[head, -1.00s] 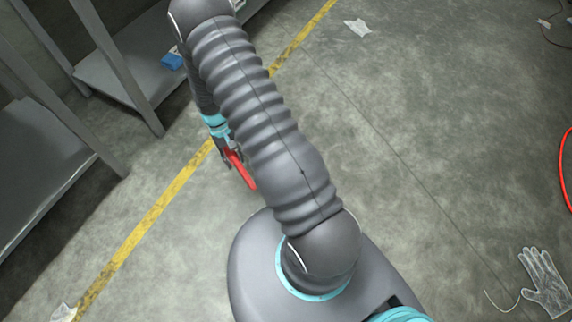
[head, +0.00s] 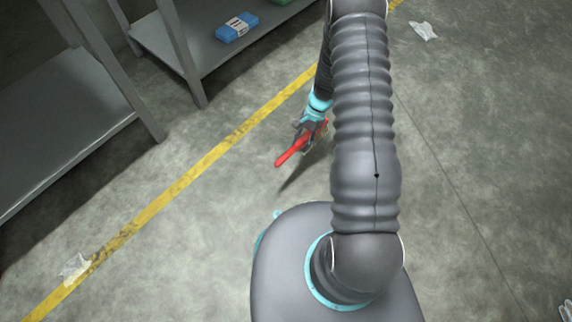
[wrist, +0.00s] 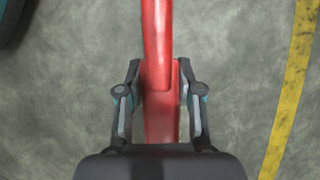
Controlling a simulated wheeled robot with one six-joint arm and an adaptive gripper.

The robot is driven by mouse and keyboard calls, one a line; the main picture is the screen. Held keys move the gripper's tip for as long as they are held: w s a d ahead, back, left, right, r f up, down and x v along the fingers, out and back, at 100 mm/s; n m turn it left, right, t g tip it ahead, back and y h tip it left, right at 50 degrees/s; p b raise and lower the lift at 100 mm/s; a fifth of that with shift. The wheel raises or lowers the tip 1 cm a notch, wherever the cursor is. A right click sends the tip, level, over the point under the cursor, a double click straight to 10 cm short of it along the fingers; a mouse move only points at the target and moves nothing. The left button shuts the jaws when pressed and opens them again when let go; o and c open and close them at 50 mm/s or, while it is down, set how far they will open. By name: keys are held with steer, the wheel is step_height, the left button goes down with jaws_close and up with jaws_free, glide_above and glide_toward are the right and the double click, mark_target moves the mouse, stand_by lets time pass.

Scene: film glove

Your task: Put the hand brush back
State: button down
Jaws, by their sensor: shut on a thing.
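The hand brush (head: 291,151) is red, and only its red part shows clearly in the head view. It is held above the floor, slanting down to the left from my gripper (head: 314,124). In the wrist view the red brush (wrist: 158,50) runs up the middle of the picture, between the two fingers of my gripper (wrist: 161,95), which are shut on it. The near end of the brush is hidden behind the gripper body. My arm's ribbed sleeve stands just to the right of the gripper in the head view.
A grey metal shelf unit (head: 191,62) stands at the upper left, with a blue package (head: 237,27) on a board. Another grey shelf (head: 60,110) is at the left. A yellow floor line (head: 200,166) runs diagonally. Crumpled clear plastic lies on the floor (head: 75,268) and at the top (head: 424,31).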

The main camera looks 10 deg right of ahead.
steer(key=s+a+f, duration=0.1)
steer(key=a, duration=0.1)
steer(key=s+a+f, duration=0.1)
steer(key=a+f, duration=0.1)
steer(key=a, duration=0.1)
steer(key=s+a+f, duration=0.1)
steer(key=a, duration=0.1)
steer(key=shift+a+f+b, duration=0.25)
steer(key=shift+f+b, duration=0.05)
steer(key=shift+f, duration=0.1)
steer(key=shift+f+b, duration=0.3)
steer(key=shift+f, duration=1.75)
steer(key=shift+f+b, duration=0.7)
steer(key=c, duration=0.7)
jaws_free()
steer(key=shift+c, duration=0.2)
steer(key=shift+r, duration=0.1)
